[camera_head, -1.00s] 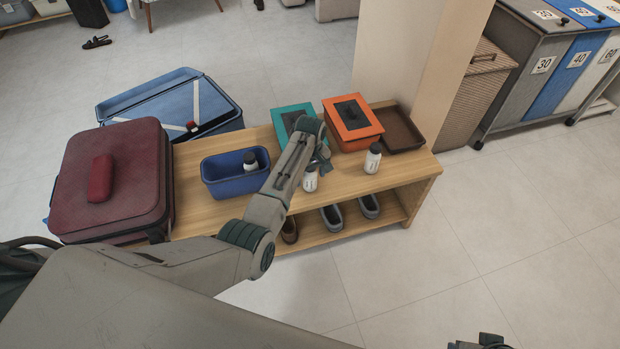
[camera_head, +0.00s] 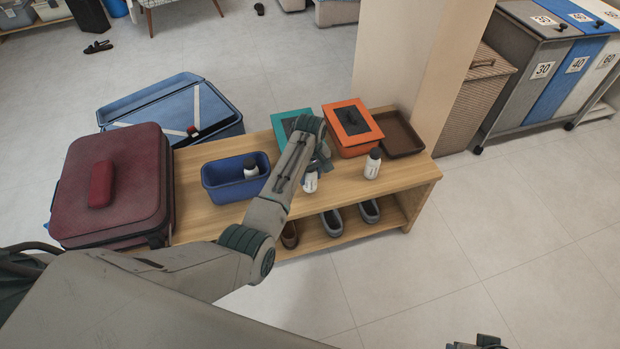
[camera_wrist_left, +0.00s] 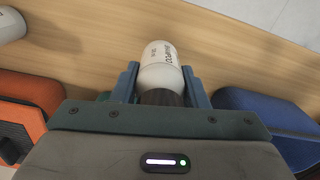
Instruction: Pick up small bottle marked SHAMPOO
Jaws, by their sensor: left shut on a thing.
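A small white bottle (camera_head: 310,184) stands near the front edge of the wooden bench, partly hidden by my left gripper (camera_head: 318,168). In the left wrist view the bottle (camera_wrist_left: 160,62) sits between the two fingers of the left gripper (camera_wrist_left: 161,78), with dark upside-down lettering that seems to read SHAMPOO. The left gripper is shut on it; its dark cap is at the palm side. My right gripper (camera_head: 480,342) shows only as a small dark part at the bottom edge, too cut off to tell its state.
On the bench (camera_head: 215,217) are a blue bin (camera_head: 225,190) holding another bottle, a teal box (camera_head: 283,123), an orange box (camera_head: 353,130), a brown tray (camera_head: 402,133) and a second white bottle (camera_head: 372,166). A red suitcase (camera_head: 130,180) stands left. Shoes (camera_head: 331,222) lie below.

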